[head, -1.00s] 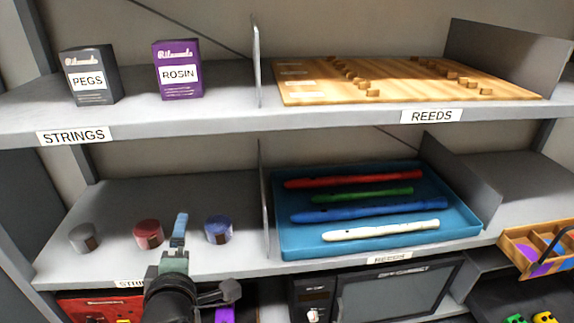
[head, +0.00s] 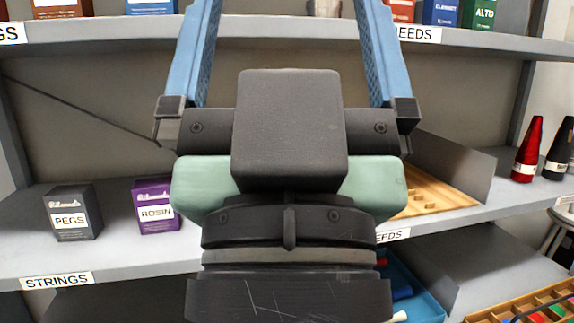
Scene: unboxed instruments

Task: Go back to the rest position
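My gripper (head: 290,50) is raised large and close in front of the head camera, pointing up. Its two blue fingers stand wide apart, with nothing between them; their tips run past the top edge of the picture. The gripper and its wrist hide the middle of the shelves, including much of the wooden reed board (head: 440,192). No part of it visibly touches a shelf.
A grey PEGS box (head: 73,213) and a purple ROSIN box (head: 157,207) stand on the middle shelf at left. Red (head: 527,149) and black (head: 560,150) cones stand at right. A blue tray (head: 418,300) and a divided wooden tray (head: 525,303) show below.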

